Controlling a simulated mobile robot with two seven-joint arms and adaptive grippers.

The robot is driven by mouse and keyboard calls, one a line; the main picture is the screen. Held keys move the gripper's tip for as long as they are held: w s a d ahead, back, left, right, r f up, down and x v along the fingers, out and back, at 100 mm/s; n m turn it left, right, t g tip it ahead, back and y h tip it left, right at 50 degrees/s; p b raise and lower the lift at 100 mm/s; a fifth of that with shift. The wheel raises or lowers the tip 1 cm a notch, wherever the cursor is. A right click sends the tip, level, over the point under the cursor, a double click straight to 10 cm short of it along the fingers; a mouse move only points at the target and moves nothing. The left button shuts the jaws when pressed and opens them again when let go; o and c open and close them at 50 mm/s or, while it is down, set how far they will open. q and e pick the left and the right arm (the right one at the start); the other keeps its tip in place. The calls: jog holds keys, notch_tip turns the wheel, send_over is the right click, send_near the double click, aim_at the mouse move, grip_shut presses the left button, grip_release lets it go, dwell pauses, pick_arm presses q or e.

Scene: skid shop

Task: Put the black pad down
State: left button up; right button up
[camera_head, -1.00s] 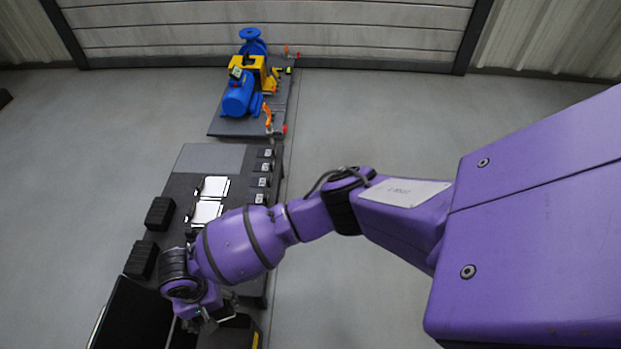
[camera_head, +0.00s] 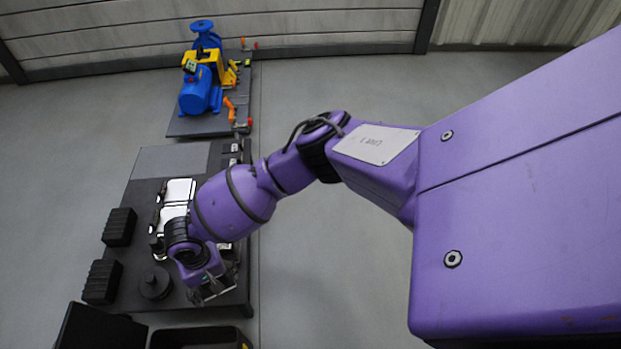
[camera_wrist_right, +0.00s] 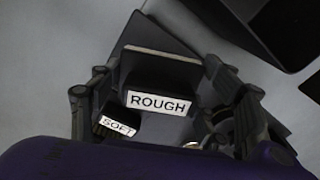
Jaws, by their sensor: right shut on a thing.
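My right gripper (camera_head: 212,292) is over the near right corner of the dark table (camera_head: 142,190). In the right wrist view its fingers (camera_wrist_right: 160,95) are shut on a black pad (camera_wrist_right: 160,78), one at each side. The pad has a pale top edge and a white label reading ROUGH. A smaller block labelled SOFT (camera_wrist_right: 117,126) shows lower left, partly hidden by the left finger. In the head view my wrist hides the pad, and I cannot tell whether it touches the table. My left gripper is not in view.
Two black ribbed blocks (camera_head: 119,227) (camera_head: 101,282) stand along the table's left edge. A round black object (camera_head: 155,284) and white plates (camera_head: 179,190) lie on the table. Black bins (camera_head: 98,328) (camera_head: 200,338) are at the near end. A blue pump (camera_head: 200,92) stands beyond.

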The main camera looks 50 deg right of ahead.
jog(key=f+b, duration=0.2)
jog(key=f, duration=0.1)
jog(key=d+f+b, duration=0.1)
jog(key=shift+w+f, duration=0.15)
jog(key=shift+w, duration=0.25)
jog(key=shift+f, duration=0.2)
jog(key=shift+r, duration=0.1)
jog(key=shift+s+d+f, duration=0.1)
jog(key=shift+f, duration=0.3)
jog(key=o, duration=0.9)
jog(key=shift+o, duration=1.1)
jog(key=shift+r, duration=0.1)
